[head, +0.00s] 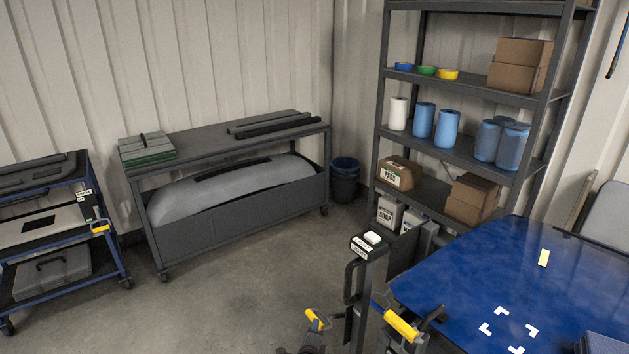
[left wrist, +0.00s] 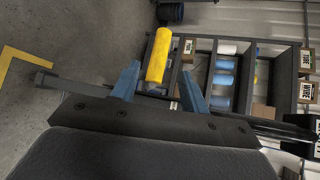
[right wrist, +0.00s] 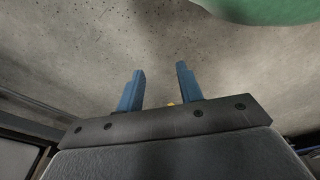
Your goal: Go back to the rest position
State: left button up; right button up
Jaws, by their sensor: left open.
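My left gripper (head: 313,328) is at the bottom middle of the head view, only partly in the picture. In the left wrist view its two blue fingers (left wrist: 163,88) stand apart. A yellow cylindrical handle (left wrist: 159,55) lies ahead of and between them; I cannot tell whether they touch it. My right gripper (right wrist: 160,88) shows in the right wrist view with its fingers apart over grey floor. A small yellow bit (right wrist: 171,103) shows low between them. I cannot place the right gripper surely in the head view.
A yellow handle (head: 400,323) and an upright dark stand (head: 354,325) are near the bottom middle. A blue table (head: 470,290) is at right, shelving (head: 453,148) behind, a grey workbench (head: 225,140) at back left. A large green surface (right wrist: 262,8) is close in the right wrist view.

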pick_arm(q)
jog(key=s+a+f+n+g, duration=0.4)
jog(key=s+a+f+n, duration=0.2)
jog(key=f+n, duration=0.25)
jog(key=s+a+f+n+g, duration=0.3)
jog(key=s+a+f+n, duration=0.25)
jog(key=f+n, duration=0.3)
jog(key=s+a+f+n+g, duration=0.1)
jog(key=s+f, duration=0.5)
jog(key=s, duration=0.6)
jog(key=s+a+f+n+g+b, duration=0.1)
jog(key=s+a+f, duration=0.3)
jog(key=s, duration=0.9)
jog(key=s+a+f+n+g+y, duration=0.1)
jog(key=s+a+f+g, duration=0.1)
jog(key=s+f, duration=0.7)
jog(key=s+g, duration=0.1)
jog(key=s, duration=0.3)
jog(key=shift+a+f+b, duration=0.2)
jog(key=shift+f+b, duration=0.1)
jog(key=shift+b, duration=0.05)
pick_arm(e)
jog(key=r, duration=0.1)
jog(key=w+r, duration=0.1)
jog(key=a+r, duration=0.1)
jog(key=shift+w+a+r, duration=0.1)
jog(key=shift+w+r, duration=0.1)
jog(key=shift+w, duration=0.05)
